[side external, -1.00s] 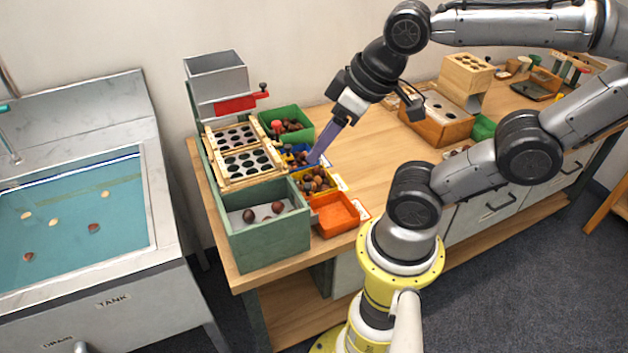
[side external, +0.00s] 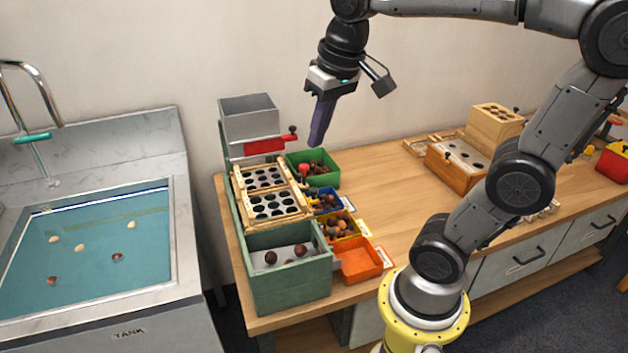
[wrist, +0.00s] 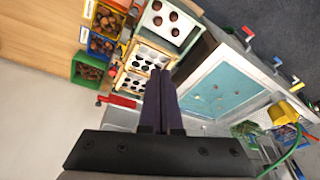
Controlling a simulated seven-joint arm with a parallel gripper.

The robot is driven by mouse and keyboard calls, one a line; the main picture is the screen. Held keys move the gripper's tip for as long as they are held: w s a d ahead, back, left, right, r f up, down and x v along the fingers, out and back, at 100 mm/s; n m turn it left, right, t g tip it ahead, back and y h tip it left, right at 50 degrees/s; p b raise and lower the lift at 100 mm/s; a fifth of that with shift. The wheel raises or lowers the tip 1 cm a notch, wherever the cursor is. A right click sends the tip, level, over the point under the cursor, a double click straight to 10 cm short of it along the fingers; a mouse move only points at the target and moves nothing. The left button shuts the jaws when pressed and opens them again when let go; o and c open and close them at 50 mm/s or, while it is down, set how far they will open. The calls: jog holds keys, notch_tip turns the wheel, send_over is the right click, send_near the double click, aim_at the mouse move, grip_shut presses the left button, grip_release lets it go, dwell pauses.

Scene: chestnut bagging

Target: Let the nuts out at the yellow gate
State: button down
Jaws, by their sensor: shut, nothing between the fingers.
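My gripper (side external: 318,140) is shut and empty, its long purple fingers pointing down in the air near the grey hopper (side external: 250,117). In the wrist view the shut fingers (wrist: 161,78) reach toward the sorter's frames of holes. The yellow bin (side external: 357,233) holds several brown nuts and stands beside the sorter, between the blue bin (side external: 346,200) and the orange tray (side external: 360,260). It also shows in the wrist view (wrist: 118,34). The sorter's holed frames (side external: 248,192) stand above the green box (side external: 290,285), which holds a few nuts.
A green bin (side external: 327,184) of nuts stands behind the blue one. A red slide (side external: 265,146) sits under the hopper. A water tank (side external: 100,250) is at left. A wooden block stand (side external: 460,165) is at back right. The middle bench is clear.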

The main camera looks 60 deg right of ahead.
jog(key=w+d+m+g, duration=0.2)
jog(key=w+d, duration=0.3)
jog(key=m+g+y, duration=0.1)
jog(key=m+g, duration=0.1)
jog(key=m, duration=0.1)
send_over(313, 189)
jog(key=d, duration=0.1)
notch_tip(313, 189, down, 8)
jog(key=f, duration=1.3)
jog(key=shift+a+f, duration=0.35)
jog(key=shift+a, duration=0.05)
jog(key=shift+f, duration=2.15)
